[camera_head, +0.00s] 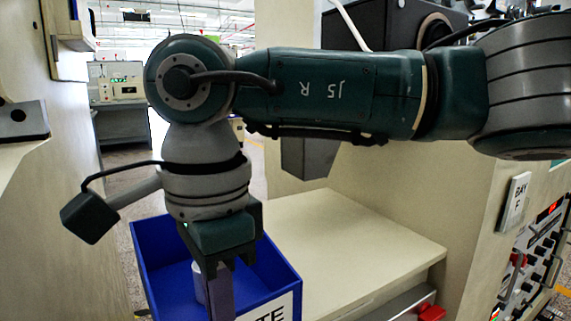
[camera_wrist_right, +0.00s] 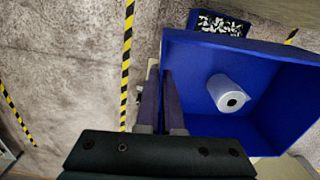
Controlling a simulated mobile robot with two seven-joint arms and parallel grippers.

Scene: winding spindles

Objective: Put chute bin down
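The chute bin is a blue open-topped box (camera_head: 280,270) below my right wrist, with a white label partly reading "TE" on its side. It also shows in the right wrist view (camera_wrist_right: 270,65). A pale spool (camera_wrist_right: 230,93) with a dark hole lies inside it; part of it shows in the head view (camera_head: 199,283). My right gripper (camera_wrist_right: 163,85) points down at one wall of the bin. Its purple fingers are close together and appear shut on that wall; the contact is partly hidden. My left gripper is in neither view.
A cream bench surface (camera_head: 345,240) lies right of the bin, bare on top. A control panel (camera_head: 535,265) with knobs stands at the far right. Yellow-black tape (camera_wrist_right: 128,60) marks the floor. A smaller blue container (camera_wrist_right: 218,25) with black-and-white contents lies beyond the bin.

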